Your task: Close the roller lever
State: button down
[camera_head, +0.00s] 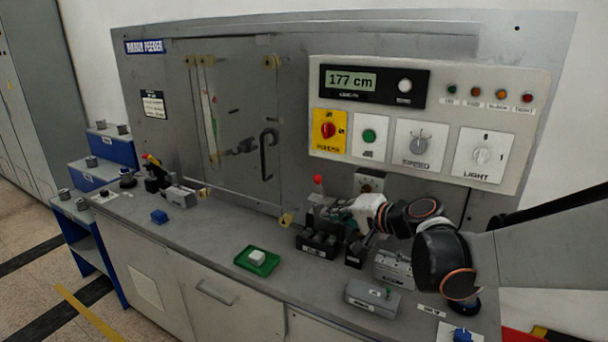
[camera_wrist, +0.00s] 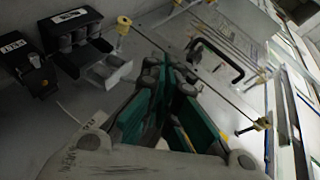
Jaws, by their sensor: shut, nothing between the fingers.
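My gripper (camera_head: 335,213) is over the right half of the bench, in front of the machine panel. In the wrist view its green-padded fingers (camera_wrist: 178,85) are shut with nothing held. A small lever with a red ball (camera_head: 318,180) stands upright just behind my gripper; its base is partly hidden. A dark block with several rounded rollers (camera_head: 318,241) sits on the bench just below my gripper. A similar roller block (camera_wrist: 78,38) shows at upper left in the wrist view, apart from the fingers. I cannot tell for sure which part is the roller lever.
A green tray (camera_head: 245,262) with a white block (camera_head: 257,257) lies on the front bench. Grey boxes (camera_head: 372,297) stand at the right. A black door handle (camera_head: 267,153) sticks out from the panel.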

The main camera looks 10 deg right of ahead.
jog(key=w+d+m+t+p, duration=0.2)
jog(key=w+d+m+t, duration=0.25)
jog(key=w+d, duration=0.45)
jog(key=a+b+x, duration=0.1)
jog(key=b+x, duration=0.1)
jog(key=x, duration=0.9)
jog(key=shift+s+f+m, duration=0.3)
jog(key=shift+f+m, duration=0.15)
jog(key=shift+a+f, duration=0.1)
jog(key=shift+a, duration=0.05)
